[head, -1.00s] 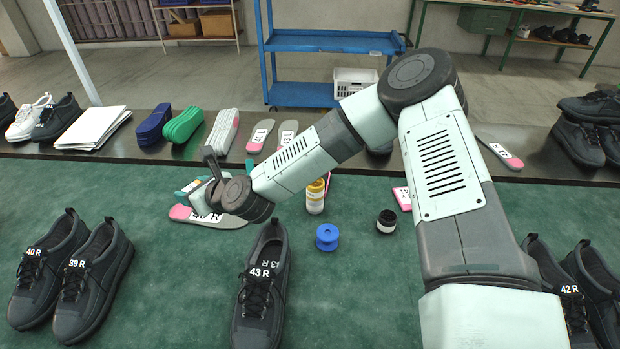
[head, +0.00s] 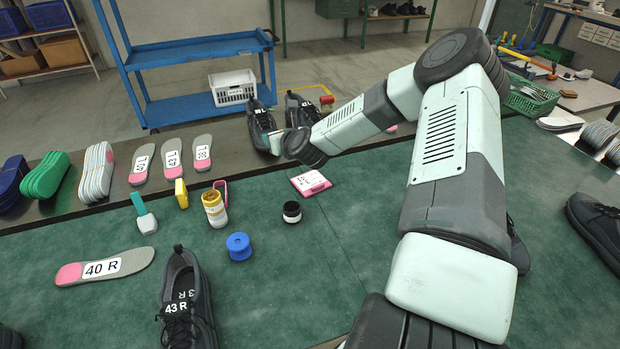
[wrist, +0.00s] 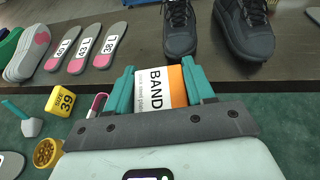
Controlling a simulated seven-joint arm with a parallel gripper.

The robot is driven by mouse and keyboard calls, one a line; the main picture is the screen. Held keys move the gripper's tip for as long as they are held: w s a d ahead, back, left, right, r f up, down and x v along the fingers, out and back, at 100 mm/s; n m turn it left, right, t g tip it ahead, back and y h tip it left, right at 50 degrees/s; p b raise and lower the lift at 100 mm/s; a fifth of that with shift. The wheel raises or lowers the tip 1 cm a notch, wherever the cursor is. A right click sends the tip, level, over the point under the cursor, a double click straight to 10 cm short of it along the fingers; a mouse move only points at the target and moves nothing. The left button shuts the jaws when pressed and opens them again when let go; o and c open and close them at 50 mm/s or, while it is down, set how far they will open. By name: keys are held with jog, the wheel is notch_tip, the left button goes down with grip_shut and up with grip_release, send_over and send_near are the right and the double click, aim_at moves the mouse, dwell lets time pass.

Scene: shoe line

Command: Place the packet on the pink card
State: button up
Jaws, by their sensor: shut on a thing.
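My gripper (wrist: 162,92) is shut on the packet (wrist: 158,88), a white and orange packet reading "BAND", between its teal fingers in the wrist view. In the head view my gripper (head: 276,142) is small and partly hidden by my wrist; it appears in front of the dark shoes at the back. The pink card (head: 310,183) lies on the green mat near its back edge, below and right of my gripper in the picture. It has a white label with dark print. The card is not seen in the wrist view.
Insoles (head: 172,158) line the dark shelf behind. The mat around the card looks clear.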

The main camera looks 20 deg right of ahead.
jog(key=d+m+h, duration=0.2)
jog(key=d, duration=0.7)
send_over(309, 178)
notch_tip(309, 178, down, 10)
jog(key=shift+f, duration=2.3)
jog(key=shift+f, duration=0.15)
jog(key=o, duration=1.1)
